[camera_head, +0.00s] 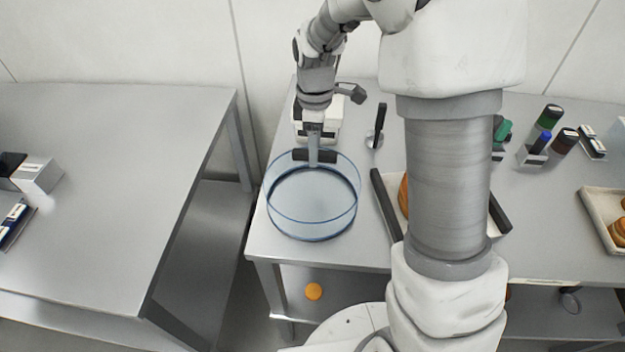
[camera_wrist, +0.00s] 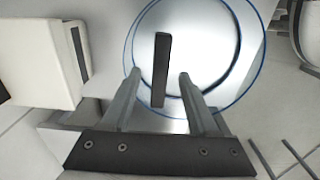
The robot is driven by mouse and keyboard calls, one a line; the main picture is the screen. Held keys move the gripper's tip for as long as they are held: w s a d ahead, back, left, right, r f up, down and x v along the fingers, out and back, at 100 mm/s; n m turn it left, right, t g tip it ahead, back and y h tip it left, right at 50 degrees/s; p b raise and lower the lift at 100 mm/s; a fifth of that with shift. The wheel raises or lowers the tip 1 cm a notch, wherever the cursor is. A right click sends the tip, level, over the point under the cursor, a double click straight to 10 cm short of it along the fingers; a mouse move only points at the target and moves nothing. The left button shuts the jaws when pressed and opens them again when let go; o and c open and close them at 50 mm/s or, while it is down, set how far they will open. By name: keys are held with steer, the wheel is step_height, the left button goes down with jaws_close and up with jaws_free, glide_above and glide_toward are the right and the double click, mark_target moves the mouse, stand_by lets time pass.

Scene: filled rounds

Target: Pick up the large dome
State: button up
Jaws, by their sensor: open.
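The large dome (camera_head: 312,222) is a clear, round cover with blue-tinted edges, standing upright at the left end of the right-hand table. A dark bar handle (camera_head: 298,155) lies across its top. In the wrist view the dome (camera_wrist: 238,50) shows as a wide blue-edged circle, with the dark handle (camera_wrist: 161,65) nearer the camera. My gripper (camera_head: 314,160) is over the dome at its handle. In the wrist view my gripper (camera_wrist: 160,75) is open, with one finger on each side of the handle and gaps showing.
A white device (camera_head: 335,130) stands just behind the dome. A tray with a dark handle (camera_head: 385,203) is to the right, partly hidden by my arm. Bottles (camera_head: 549,117) and a tray of rounds (camera_head: 598,215) are farther right. A gap separates the left table (camera_head: 110,180).

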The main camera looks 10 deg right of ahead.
steer(key=shift+f, duration=0.2)
stand_by(0.3)
jaws_close()
stand_by(0.3)
stand_by(1.0)
